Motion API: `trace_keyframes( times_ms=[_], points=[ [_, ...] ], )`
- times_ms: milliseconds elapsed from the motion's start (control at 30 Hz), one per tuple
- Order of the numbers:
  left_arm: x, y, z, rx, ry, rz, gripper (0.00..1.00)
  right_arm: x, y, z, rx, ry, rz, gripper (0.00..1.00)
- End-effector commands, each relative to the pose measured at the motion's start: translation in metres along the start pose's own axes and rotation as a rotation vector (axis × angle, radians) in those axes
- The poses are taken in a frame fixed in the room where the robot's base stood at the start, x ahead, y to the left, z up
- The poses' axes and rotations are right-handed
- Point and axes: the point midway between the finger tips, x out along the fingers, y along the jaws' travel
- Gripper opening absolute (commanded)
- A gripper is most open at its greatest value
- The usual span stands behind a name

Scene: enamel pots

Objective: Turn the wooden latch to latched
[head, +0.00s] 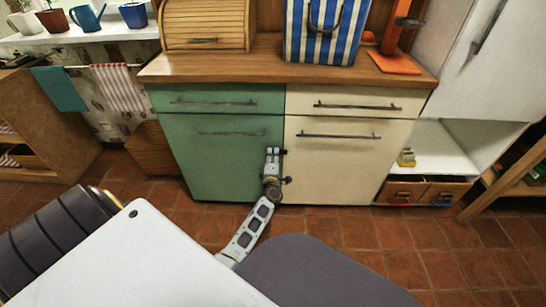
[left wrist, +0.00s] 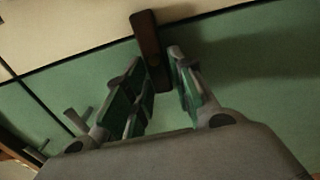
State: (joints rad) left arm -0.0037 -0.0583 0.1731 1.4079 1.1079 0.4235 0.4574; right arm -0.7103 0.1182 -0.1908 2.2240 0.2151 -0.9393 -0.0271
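The wooden latch (left wrist: 148,38) is a small dark brown bar in the left wrist view. It lies across the seam between the cream front and the green front, with one end over each. My left gripper (left wrist: 157,62) is at the latch's green-side end, one finger on each side of it. The fingers are apart, and a narrow gap shows beside the right finger; contact at the left finger is unclear. In the head view, my left gripper (head: 272,153) is in front of the green door (head: 215,160), by the seam, and mostly hides the latch. My right gripper is out of view.
The cream door (head: 335,165) is right of the seam. Bar handles stick out above, on the green door (head: 230,133) and cream door (head: 340,135). A striped bag (head: 325,35) and a bread box (head: 205,25) stand on the wooden counter (head: 265,65). Tiled floor is open in front.

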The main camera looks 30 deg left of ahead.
Motion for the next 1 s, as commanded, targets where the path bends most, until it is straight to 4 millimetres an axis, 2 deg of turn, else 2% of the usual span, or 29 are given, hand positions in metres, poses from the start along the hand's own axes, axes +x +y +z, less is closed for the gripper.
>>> trace_keyframes(
  times_ms=[33, 100, 567, 1000],
  points=[
    [-0.0001, -0.0003, 0.0000, 0.001, 0.000, 0.000, 0.35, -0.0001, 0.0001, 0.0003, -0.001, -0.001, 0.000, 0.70],
    [-0.0001, -0.0002, 0.0002, 0.001, 0.000, 0.000, 0.41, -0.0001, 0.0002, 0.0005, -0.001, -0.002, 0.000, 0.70],
    [0.0000, 0.0007, 0.0007, 0.017, -0.001, 0.000, 0.41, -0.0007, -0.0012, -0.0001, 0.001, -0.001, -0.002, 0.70],
    [0.0000, 0.0043, 0.0011, 0.188, -0.002, 0.000, 0.41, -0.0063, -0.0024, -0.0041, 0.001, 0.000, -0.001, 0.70]
  ],
)
